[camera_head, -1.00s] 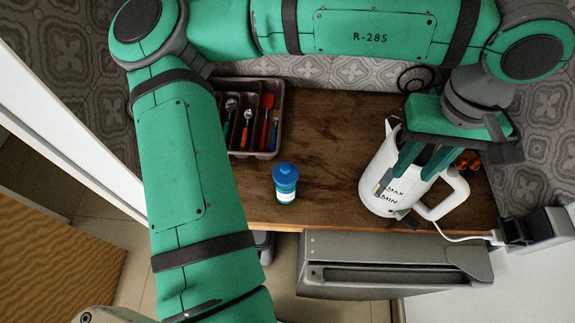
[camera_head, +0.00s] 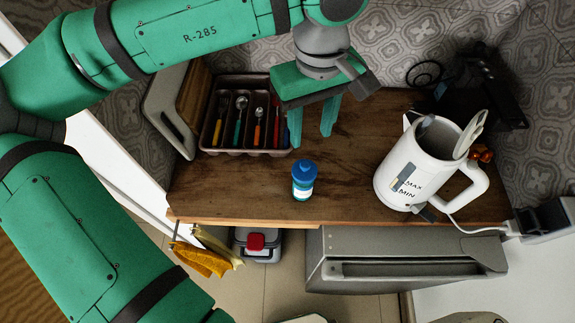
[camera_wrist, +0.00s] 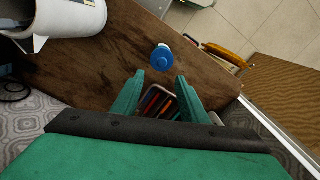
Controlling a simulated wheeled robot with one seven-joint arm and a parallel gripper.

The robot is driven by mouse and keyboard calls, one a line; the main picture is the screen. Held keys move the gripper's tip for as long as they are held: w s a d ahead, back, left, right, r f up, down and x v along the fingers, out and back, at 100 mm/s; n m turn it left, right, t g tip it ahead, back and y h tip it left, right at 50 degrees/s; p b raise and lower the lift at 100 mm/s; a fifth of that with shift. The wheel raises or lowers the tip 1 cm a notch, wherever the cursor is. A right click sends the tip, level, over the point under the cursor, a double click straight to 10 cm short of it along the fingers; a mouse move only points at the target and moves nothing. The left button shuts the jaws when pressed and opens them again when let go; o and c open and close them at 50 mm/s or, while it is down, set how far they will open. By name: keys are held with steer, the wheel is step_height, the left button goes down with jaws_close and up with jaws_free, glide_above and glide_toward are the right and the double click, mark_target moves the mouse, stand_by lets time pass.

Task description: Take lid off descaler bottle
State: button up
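The descaler bottle (camera_head: 301,188) is small and blue with a white label band. It stands upright on the wooden counter, near its front edge. Its blue lid (camera_head: 304,168) is on top; the wrist view also shows the lid (camera_wrist: 161,58) from above. My gripper (camera_head: 312,134) is open and empty, fingers pointing down, above and behind the bottle. In the wrist view my two fingers (camera_wrist: 158,96) are spread apart, with the bottle beyond their tips and not between them.
A white kettle (camera_head: 420,170) with its lid raised stands right of the bottle, its cord running right. A cutlery tray (camera_head: 211,137) with several utensils lies at the back left. The wooden counter (camera_head: 350,180) is clear between bottle and kettle. A grey appliance (camera_head: 400,255) stands below the front edge.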

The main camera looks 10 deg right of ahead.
mark_target(305, 164)
steer(key=f, duration=1)
steer(key=shift+a+f, duration=0.25)
steer(key=shift+f, duration=0.15)
steer(key=shift+c, duration=0.4)
jaws_close()
